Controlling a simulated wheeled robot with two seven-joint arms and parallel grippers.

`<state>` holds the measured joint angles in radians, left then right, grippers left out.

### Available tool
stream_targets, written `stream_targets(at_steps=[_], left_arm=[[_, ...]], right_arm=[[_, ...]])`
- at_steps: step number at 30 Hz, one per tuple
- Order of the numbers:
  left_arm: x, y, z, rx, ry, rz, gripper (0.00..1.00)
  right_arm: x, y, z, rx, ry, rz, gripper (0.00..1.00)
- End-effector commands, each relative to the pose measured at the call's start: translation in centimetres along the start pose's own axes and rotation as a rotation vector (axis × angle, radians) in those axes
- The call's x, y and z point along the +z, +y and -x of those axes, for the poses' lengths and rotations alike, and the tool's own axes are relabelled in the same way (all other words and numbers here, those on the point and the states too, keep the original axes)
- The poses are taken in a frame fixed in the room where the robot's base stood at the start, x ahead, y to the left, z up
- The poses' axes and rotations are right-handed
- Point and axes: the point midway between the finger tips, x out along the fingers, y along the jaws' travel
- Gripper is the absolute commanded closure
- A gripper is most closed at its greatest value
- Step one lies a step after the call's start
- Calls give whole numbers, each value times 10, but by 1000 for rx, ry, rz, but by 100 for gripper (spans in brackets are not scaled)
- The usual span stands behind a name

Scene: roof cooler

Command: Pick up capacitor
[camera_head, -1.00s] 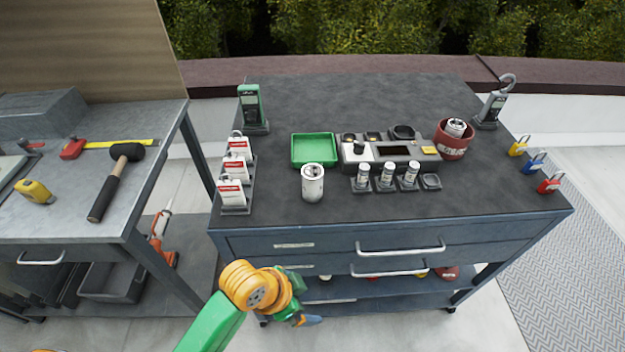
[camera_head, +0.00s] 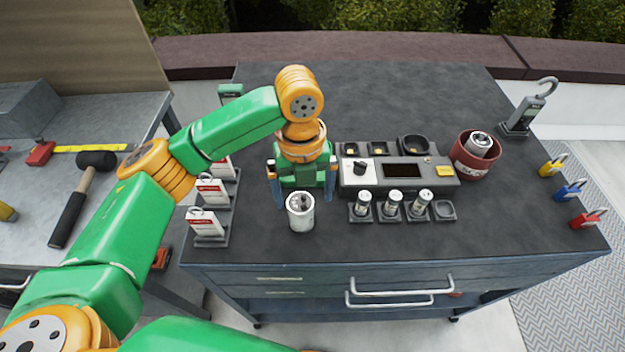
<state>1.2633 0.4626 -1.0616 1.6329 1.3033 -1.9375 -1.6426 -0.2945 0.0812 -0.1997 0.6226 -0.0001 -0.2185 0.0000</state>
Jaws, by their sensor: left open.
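A silver capacitor can (camera_head: 300,212) with dark terminals on top stands upright on the dark cabinet top, near its front edge. My left gripper (camera_head: 303,198) is open, reaching down just behind the can, with one blue-tipped finger to each side in the picture. I cannot tell whether the fingers touch it. Another silver can (camera_head: 480,142) sits inside a red round bin (camera_head: 473,158) at the right. Several small cylinders (camera_head: 392,204) stand in a row of holders in front of a grey tester. The green tray is hidden behind my left gripper. My right gripper is not in view.
The grey tester (camera_head: 440,174) stands close to the right of my left gripper. White tags (camera_head: 207,222) on a rack stand at the left. A clamp meter (camera_head: 522,118) and coloured padlocks (camera_head: 570,190) are at the right. The back of the top is clear.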

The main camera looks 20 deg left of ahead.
Motion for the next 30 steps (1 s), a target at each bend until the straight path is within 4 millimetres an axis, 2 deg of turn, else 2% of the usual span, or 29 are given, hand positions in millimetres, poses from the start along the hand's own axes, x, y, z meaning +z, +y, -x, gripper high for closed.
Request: stream_targets(at_steps=[2,5,11,15,22,30], left_arm=[[2,2,2,6,-1,-10,2],[2,3,-6,10,1,-14,2],[6,5,-42,11,2,-12,2],[6,4,-64,7,-1,-14,2],[7,4,-68,5,-4,-14,2],[7,4,-67,5,-3,-14,75]], right_arm=[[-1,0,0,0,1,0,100],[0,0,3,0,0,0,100],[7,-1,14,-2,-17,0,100],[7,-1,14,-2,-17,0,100],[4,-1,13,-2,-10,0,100],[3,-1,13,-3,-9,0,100]])
